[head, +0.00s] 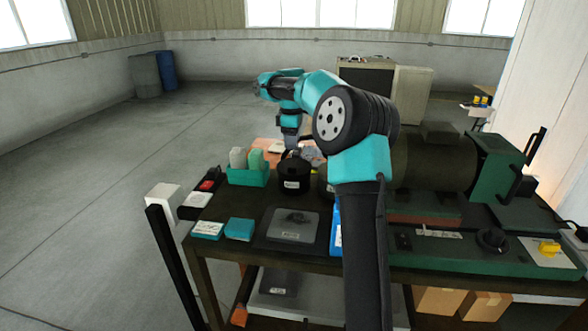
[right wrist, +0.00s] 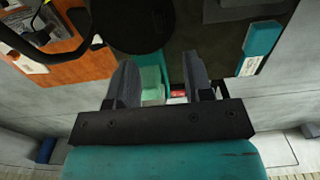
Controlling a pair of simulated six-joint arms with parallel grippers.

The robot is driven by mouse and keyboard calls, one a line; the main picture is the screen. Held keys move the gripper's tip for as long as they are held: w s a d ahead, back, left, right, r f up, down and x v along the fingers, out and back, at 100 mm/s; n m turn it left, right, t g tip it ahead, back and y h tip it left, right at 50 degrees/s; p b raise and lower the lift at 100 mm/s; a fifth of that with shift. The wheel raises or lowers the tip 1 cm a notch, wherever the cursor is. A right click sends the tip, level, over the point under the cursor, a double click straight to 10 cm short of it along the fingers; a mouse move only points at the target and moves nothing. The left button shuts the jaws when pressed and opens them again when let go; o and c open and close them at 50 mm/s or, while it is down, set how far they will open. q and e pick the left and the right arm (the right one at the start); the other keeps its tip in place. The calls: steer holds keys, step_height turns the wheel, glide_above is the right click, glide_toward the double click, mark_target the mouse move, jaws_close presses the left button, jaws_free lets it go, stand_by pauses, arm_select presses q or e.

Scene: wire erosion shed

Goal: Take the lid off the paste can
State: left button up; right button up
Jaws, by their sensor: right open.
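The black can (head: 293,184) with a white label, which I take to be the paste can, stands upright on the dark bench in the head view. Its dark top (head: 284,163) looks closed, but lid and can are hard to tell apart. A large dark round shape, likely the can (right wrist: 138,28), shows at the top of the right wrist view. My right gripper (head: 291,147) points down just above and behind the can. Its two fingers (right wrist: 160,82) are spread apart with nothing held between them. My left gripper is not in view.
A teal holder (head: 247,179) with pale and green blocks stands close left of the can. A grey scale-like plate (head: 287,227) and small teal boxes (head: 239,229) lie in front. A green machine (head: 490,165) fills the right side. An orange board (right wrist: 85,68) lies behind.

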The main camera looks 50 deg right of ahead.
glide_above(292, 167)
steer(key=shift+f, duration=2.2)
steer(key=shift+d+f, duration=0.1)
steer(key=shift+f, duration=2.5)
jaws_close()
